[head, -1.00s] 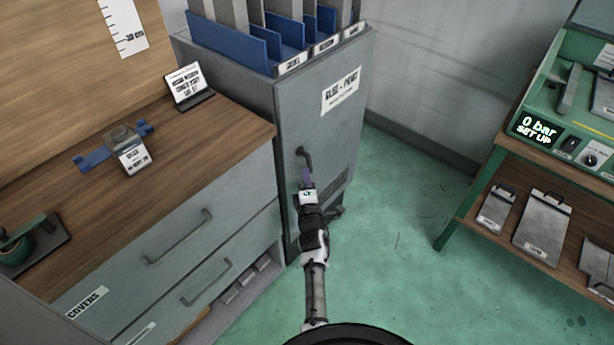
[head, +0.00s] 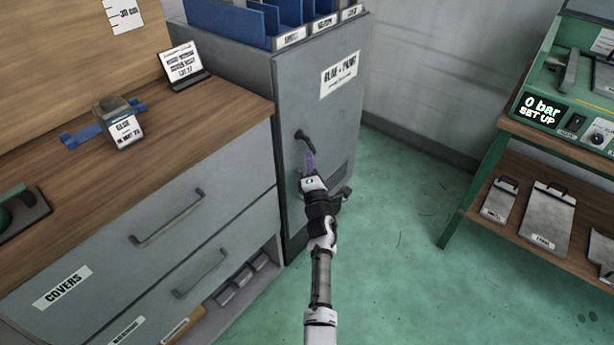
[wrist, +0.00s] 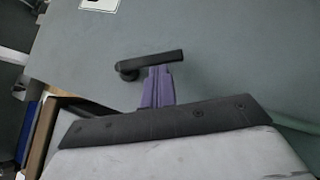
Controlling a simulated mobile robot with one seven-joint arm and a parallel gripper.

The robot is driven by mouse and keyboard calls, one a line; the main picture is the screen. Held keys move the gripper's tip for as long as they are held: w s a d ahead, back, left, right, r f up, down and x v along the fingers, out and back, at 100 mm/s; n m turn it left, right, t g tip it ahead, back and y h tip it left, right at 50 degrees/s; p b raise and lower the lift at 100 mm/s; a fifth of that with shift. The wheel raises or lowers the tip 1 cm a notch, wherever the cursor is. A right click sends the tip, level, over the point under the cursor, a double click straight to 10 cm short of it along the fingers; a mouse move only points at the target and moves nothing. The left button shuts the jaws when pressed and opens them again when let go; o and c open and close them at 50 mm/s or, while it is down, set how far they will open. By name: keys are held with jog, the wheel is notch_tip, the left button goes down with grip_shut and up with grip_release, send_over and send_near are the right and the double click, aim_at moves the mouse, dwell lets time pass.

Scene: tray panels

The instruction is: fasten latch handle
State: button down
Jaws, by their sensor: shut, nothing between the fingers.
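The latch handle (head: 305,138) is a dark lever on the grey cabinet door (head: 330,112). In the head view it slopes down to the right from its pivot. In the wrist view the black handle (wrist: 152,63) runs across above the fingers, with its round pivot at the left end. My gripper (head: 310,160) has purple fingers, which are shut and empty. In the wrist view the fingertips (wrist: 158,72) are right at the handle's lower edge, near its middle. I cannot tell whether they touch it.
A wooden-topped drawer unit (head: 170,150) stands to the left of the cabinet. Blue dividers (head: 285,20) stand on top of the cabinet. A green-framed bench (head: 485,180) is at the right. The green floor (head: 410,230) between is clear.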

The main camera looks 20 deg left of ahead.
aim_at(315, 151)
jog(key=w+n+y+b, duration=0.1)
jog(key=n+b, duration=0.1)
jog(key=b, duration=0.2)
jog(key=w+n+y+b, duration=0.1)
jog(key=y+b, duration=0.1)
jog(key=b, duration=0.3)
jog(key=w+d+f+n+y+b, duration=0.1)
jog(key=n+b, duration=0.1)
jog(key=b, duration=0.3)
jog(key=shift+n+y, duration=0.3)
jog(key=w+r+n+g+y+b, duration=0.1)
jog(key=n+y+b, duration=0.1)
jog(key=b, duration=0.2)
jog(key=w+r+n+y+b, duration=0.1)
jog(key=n+y+b, duration=0.1)
jog(key=b, duration=0.3)
jog(key=w+d+r+n+g+y+b, duration=0.1)
jog(key=n+b, duration=0.2)
jog(key=b, duration=0.2)
jog(key=shift+r+n+g+y, duration=0.3)
jog(key=shift+r+y, duration=0.05)
jog(key=shift+y, duration=0.05)
jog(key=shift+d+r, duration=0.1)
jog(key=shift+r, duration=0.05)
jog(key=shift+r, duration=0.1)
